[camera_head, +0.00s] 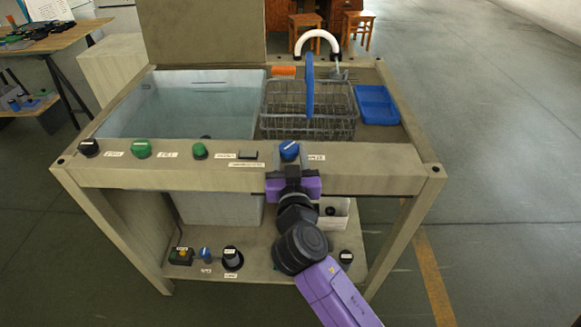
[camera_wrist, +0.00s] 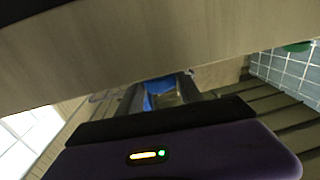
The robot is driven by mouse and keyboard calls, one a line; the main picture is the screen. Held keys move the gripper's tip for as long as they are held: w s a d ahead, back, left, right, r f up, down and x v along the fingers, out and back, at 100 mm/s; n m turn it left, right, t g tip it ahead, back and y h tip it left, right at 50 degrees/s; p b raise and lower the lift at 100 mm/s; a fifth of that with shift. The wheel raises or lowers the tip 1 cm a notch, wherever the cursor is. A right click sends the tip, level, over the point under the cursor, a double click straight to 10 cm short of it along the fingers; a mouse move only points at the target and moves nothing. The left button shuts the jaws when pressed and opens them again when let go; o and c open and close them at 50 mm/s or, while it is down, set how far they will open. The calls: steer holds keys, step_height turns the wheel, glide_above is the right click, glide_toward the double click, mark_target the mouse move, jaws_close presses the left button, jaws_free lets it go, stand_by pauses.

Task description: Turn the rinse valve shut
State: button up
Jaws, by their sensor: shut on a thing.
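A blue valve knob (camera_head: 289,149) sits on the front ledge of the wash station, right of the middle. A small label beside it is too small to read. My gripper (camera_head: 291,166) reaches the knob from the front, and its fingers are closed around it. In the wrist view, part of the blue knob (camera_wrist: 157,86) shows between the two fingers of my gripper (camera_wrist: 166,97). The fingers and the ledge hide the rest of the knob there.
A black knob (camera_head: 88,147) and green knobs (camera_head: 142,148) line the same ledge to the left. Behind are a water tank (camera_head: 190,100), a wire basket (camera_head: 335,120) with a blue handle, and a blue tray (camera_head: 377,104). Small controls (camera_head: 206,254) stand on the lower shelf.

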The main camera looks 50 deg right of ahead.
steer(key=m+g+b, duration=0.1)
steer(key=g+h+b, duration=0.1)
steer(key=b, duration=0.1)
steer(key=m+g+h+b, duration=0.1)
steer(key=shift+w+a+f+m+b, duration=0.2)
steer(key=shift+w+f+m+b, duration=0.05)
steer(key=shift+w+m+b, duration=0.05)
steer(key=m+g+h+b, duration=0.2)
steer(key=g+b, duration=0.1)
steer(key=shift+w+a+g, duration=0.1)
steer(key=shift+w+g, duration=0.05)
steer(key=shift+g, duration=0.25)
steer(key=m+g+b, duration=0.1)
steer(key=g, duration=0.1)
steer(key=m+g+h+b, duration=0.1)
steer(key=m+g+b, duration=0.1)
steer(key=shift+w+r+m+g, duration=0.1)
steer(key=shift+w+m+g, duration=0.05)
steer(key=shift+m+g, duration=0.15)
steer(key=shift+w+r+m+g+b, duration=0.1)
steer(key=shift+m+g+b, duration=0.75)
steer(key=shift+g, duration=0.65)
steer(key=shift+m+g, duration=0.25)
steer(key=shift+g, duration=0.15)
steer(key=o, duration=1.4)
